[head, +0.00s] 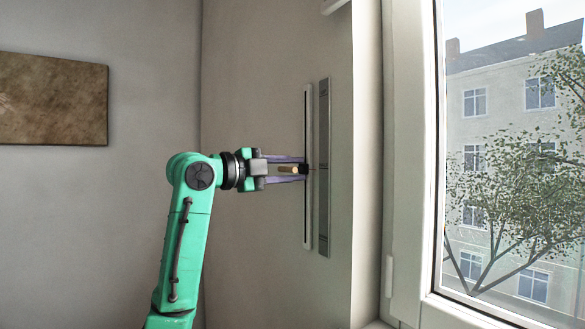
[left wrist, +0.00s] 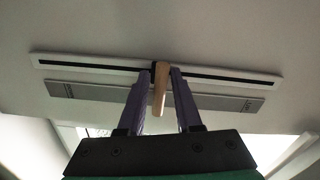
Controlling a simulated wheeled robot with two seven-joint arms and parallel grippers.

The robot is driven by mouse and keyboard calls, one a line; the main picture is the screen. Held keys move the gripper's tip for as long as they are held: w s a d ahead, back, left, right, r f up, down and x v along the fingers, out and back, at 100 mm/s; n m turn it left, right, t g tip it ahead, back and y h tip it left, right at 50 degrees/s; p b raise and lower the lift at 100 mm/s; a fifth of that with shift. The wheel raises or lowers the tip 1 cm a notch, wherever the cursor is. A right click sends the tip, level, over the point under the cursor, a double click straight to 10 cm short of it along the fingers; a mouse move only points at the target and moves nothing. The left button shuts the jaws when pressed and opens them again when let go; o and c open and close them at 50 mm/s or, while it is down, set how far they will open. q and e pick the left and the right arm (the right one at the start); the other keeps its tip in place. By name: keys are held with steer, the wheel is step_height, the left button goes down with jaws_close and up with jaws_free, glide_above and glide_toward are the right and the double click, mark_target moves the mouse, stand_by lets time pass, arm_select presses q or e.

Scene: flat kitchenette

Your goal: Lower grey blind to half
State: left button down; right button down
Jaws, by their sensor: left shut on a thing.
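A wooden peg handle (head: 287,170) on a dark slider stands out from a white vertical rail (head: 308,215) on the wall beside the window. The slider sits about midway along the rail. My left gripper (head: 297,170) is shut on the handle, one purple finger on each side of it. In the left wrist view the handle (left wrist: 160,90) shows between the fingertips, in front of the rail's dark slot. A grey marked strip (head: 324,200) runs parallel to the rail. No grey blind shows over the visible window pane. My right gripper is out of view.
The window (head: 515,160) in a white frame (head: 408,160) is at the right, with a building and tree outside. A brown picture (head: 52,98) hangs on the left wall. The wall around the rail is clear.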

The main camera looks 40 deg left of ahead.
arm_select(q)
steer(key=shift+r, duration=0.1)
steer(key=c, duration=0.8)
jaws_free()
steer(key=shift+c, duration=0.2)
steer(key=shift+s, duration=0.15)
steer(key=shift+s+a, duration=0.2)
steer(key=shift+s, duration=0.15)
steer(key=b+v, duration=0.3)
steer(key=v, duration=1)
steer(key=shift+s, duration=0.35)
